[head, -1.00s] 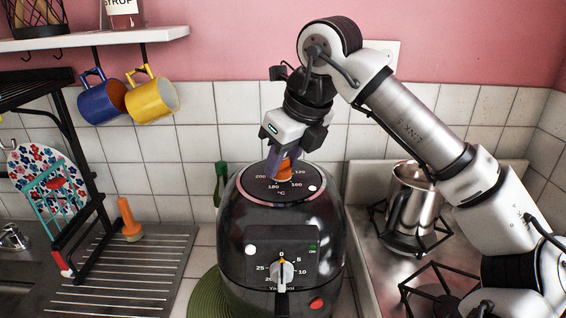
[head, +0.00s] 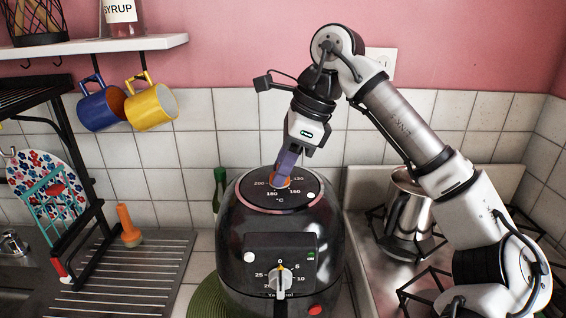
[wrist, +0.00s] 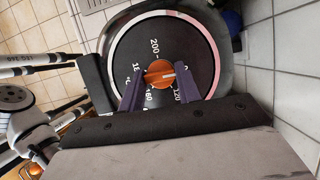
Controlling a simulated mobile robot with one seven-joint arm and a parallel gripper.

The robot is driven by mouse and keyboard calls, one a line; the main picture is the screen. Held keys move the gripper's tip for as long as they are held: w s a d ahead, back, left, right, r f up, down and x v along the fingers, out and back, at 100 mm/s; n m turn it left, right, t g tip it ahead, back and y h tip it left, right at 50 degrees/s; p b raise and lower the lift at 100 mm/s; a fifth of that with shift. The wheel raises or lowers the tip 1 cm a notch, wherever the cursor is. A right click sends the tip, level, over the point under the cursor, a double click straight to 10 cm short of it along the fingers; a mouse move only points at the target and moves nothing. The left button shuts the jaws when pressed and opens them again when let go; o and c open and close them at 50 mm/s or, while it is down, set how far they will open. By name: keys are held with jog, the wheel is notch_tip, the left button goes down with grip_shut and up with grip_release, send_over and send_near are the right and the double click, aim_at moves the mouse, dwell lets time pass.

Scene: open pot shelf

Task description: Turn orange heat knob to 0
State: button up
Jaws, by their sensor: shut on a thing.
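The orange heat knob (wrist: 158,69) sits on the round black dial on top of the dark air fryer (head: 236,222). In the wrist view its white mark points to the right, away from the number 180. The dial's numbers 200, 180 and 120 show. My gripper (wrist: 160,80) has its two purple fingers on either side of the knob, shut on it. In the head view my gripper (head: 283,178) comes down from above onto the dial, and its fingers hide most of the knob. Whether a 0 is printed there I cannot tell.
A lower timer knob (head: 280,282) is on the fryer's front. A metal pot (head: 410,205) stands on the stove at right. A green bottle (head: 220,190) is behind the fryer. The dish rack (head: 85,190) stands at left. Blue and yellow mugs hang above left.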

jog(key=shift+n, duration=0.3)
jog(key=o, duration=1)
jog(key=v, duration=1.4)
jog(key=shift+w+a, duration=0.1)
jog(key=shift+w, duration=0.05)
jog(key=shift+f, duration=0.1)
